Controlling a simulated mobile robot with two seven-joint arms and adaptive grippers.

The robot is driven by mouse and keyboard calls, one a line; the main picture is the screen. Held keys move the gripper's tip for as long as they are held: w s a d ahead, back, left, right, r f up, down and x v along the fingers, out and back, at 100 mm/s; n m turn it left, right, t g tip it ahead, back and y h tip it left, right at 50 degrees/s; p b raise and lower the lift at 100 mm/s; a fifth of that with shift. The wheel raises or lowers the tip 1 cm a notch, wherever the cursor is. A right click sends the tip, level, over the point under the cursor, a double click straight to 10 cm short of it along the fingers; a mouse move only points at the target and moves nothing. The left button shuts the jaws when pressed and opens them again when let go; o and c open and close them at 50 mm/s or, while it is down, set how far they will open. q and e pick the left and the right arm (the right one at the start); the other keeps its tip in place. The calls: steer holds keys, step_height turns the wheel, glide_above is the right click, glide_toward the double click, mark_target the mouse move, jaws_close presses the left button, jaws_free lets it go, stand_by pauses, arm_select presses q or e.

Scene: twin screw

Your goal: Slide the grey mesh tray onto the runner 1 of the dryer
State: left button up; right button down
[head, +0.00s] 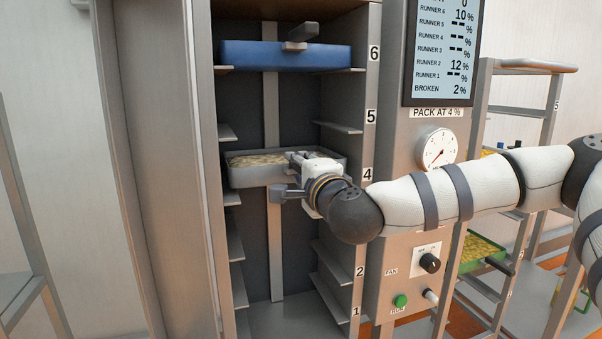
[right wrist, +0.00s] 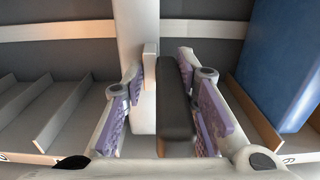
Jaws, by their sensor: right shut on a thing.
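The grey mesh tray (head: 262,178) holds a pale yellow layer of small pieces. In the head view it is in the dryer cabinet, about level with the number 4. I cannot tell whether it rests on the rails there. My right gripper (head: 300,165) is at the tray's front; in the right wrist view its purple pads (right wrist: 165,105) are shut around a dark handle (right wrist: 175,100). Runner 1 (head: 333,294) is the lowest rail, beside the number 1, and looks empty. My left gripper is not in view.
A blue tray (head: 285,56) sits on runner 6. Runner 5 (head: 340,127) and runner 2 (head: 330,257) look empty. The control panel (head: 430,265) with dial and knobs stands right of the opening. A rack (head: 490,262) with a green tray stands further right.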

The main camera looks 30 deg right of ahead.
steer(key=shift+r, duration=0.5)
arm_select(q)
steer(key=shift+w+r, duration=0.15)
arm_select(e)
steer(key=shift+f, duration=0.15)
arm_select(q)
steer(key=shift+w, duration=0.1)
arm_select(e)
steer(key=shift+s, duration=0.15)
steer(key=shift+s+a, duration=0.1)
steer(key=shift+s, duration=0.2)
steer(key=shift+p+v, duration=0.45)
steer(key=shift+v, duration=0.5)
steer(key=shift+s, duration=0.3)
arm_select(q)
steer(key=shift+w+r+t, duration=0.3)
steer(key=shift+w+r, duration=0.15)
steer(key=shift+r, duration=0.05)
arm_select(e)
steer(key=shift+v, duration=0.85)
